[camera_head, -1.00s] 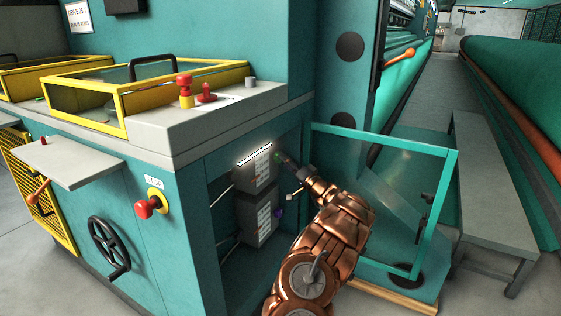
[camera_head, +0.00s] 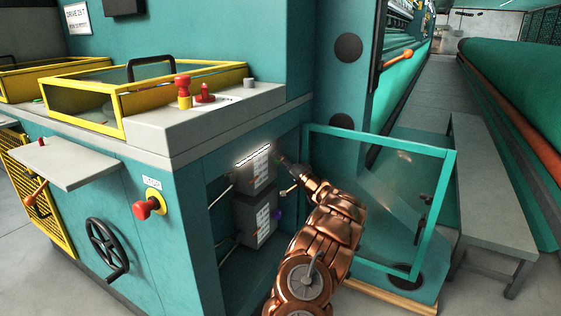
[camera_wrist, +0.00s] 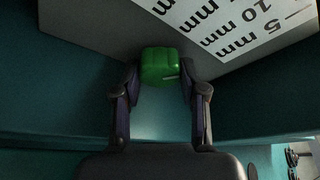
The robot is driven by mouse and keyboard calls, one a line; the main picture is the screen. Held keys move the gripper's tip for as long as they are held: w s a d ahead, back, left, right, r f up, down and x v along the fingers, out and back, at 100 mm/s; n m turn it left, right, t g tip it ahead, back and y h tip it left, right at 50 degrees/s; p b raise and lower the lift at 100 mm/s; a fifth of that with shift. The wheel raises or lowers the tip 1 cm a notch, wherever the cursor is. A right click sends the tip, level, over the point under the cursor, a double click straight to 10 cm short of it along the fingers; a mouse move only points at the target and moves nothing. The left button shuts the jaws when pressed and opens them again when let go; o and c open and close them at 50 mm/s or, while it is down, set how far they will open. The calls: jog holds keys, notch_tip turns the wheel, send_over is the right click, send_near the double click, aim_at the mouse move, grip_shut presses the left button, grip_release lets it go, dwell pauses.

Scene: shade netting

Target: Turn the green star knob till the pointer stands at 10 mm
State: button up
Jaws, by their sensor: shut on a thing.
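The green star knob (camera_wrist: 160,66) sits between the two fingers of my gripper (camera_wrist: 160,78) in the wrist view, and the fingers are shut on it from both sides. A short pale mark shows low on the knob's right side; I cannot tell whether it is the pointer. The white scale plate (camera_wrist: 240,22) lies above and right of the knob. Its legible marks are 5 mm and 10 mm; other numbers are cut off. In the head view my gripper (camera_head: 281,159) reaches the upper grey box (camera_head: 252,172) in the open cabinet, partly hiding the knob.
A lower grey box (camera_head: 252,220) with a purple knob (camera_head: 278,215) is below. The open glazed door (camera_head: 390,190) stands right of my arm. A red stop button (camera_head: 143,209) and handwheel (camera_head: 107,246) are at left.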

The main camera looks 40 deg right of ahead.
jog(key=c, duration=0.3)
jog(key=shift+a, duration=0.2)
jog(key=shift+c, duration=0.8)
jog(key=shift+d, duration=0.15)
jog(key=shift+m+b, duration=0.5)
jog(key=m+g+p, duration=0.2)
jog(key=m+p, duration=0.3)
jog(key=m+g+y+p, duration=0.1)
jog(key=m+g+p, duration=0.1)
jog(key=m+p, duration=0.4)
jog(key=m+g+p, duration=0.2)
jog(key=m+p, duration=0.3)
jog(key=p, duration=0.1)
jog(key=shift+d+r+m+g, duration=0.15)
jog(key=shift+r+m+g, duration=0.1)
jog(key=shift+m+g, duration=0.05)
jog(key=shift+f+y+p, duration=0.15)
jog(key=shift+y+p, duration=0.15)
